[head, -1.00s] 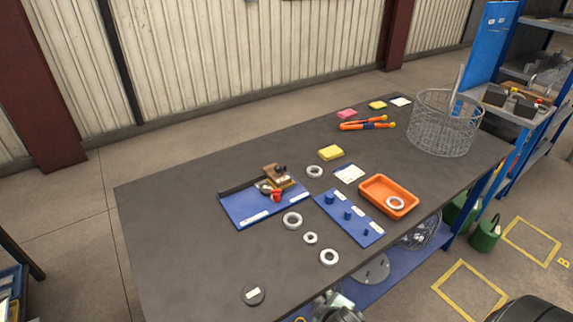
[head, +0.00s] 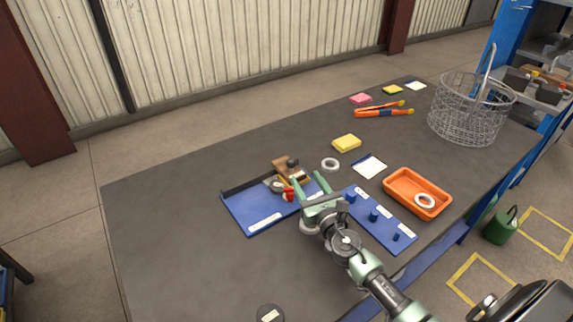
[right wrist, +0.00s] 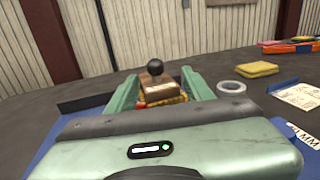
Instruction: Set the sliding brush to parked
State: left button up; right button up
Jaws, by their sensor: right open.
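The sliding brush (head: 283,166) is a small wooden block with a dark round knob. It sits at the back right of a blue board (head: 245,209) with a raised dark back edge and white labels too small to read. A red part (head: 289,195) is just in front of it. My right gripper (head: 308,183) is open over the board's right side, just in front of the brush. In the right wrist view, the brush's knob (right wrist: 155,68) and wooden block show ahead, between the lines of the two green fingers (right wrist: 159,84). Contact cannot be told. My left gripper is out of view.
A white ring (head: 331,164) and a yellow sponge (head: 346,143) lie behind my gripper. A blue peg board (head: 385,232) and an orange tray (head: 407,182) holding a ring are on the right. A wire basket (head: 465,122) stands farther back. The table's left part is clear.

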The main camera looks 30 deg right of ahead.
aim_at(293, 166)
jog(key=shift+w+a+f+n+y, duration=0.15)
jog(key=shift+w+f+n, duration=0.2)
jog(key=shift+w+n, duration=0.2)
jog(key=shift+w+d+f+n+y, duration=0.15)
jog(key=shift+w+f+n, duration=0.2)
jog(key=shift+n, duration=0.2)
jog(key=shift+w+a+r, duration=0.1)
jog(key=shift+w, duration=0.25)
jog(key=shift+w+r, duration=0.25)
jog(key=shift+w+r+b, duration=0.2)
jog(key=shift+w+b, duration=0.1)
jog(key=shift+w, duration=0.7)
jog(key=w, duration=0.2)
jog(key=shift+w+f+b, duration=0.3)
jog(key=shift+w, duration=0.45)
jog(key=shift+w+r, duration=0.1)
jog(key=shift+r, duration=0.1)
jog(key=c, duration=1)
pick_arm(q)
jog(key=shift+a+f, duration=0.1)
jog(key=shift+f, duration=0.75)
pick_arm(e)
grip_shut()
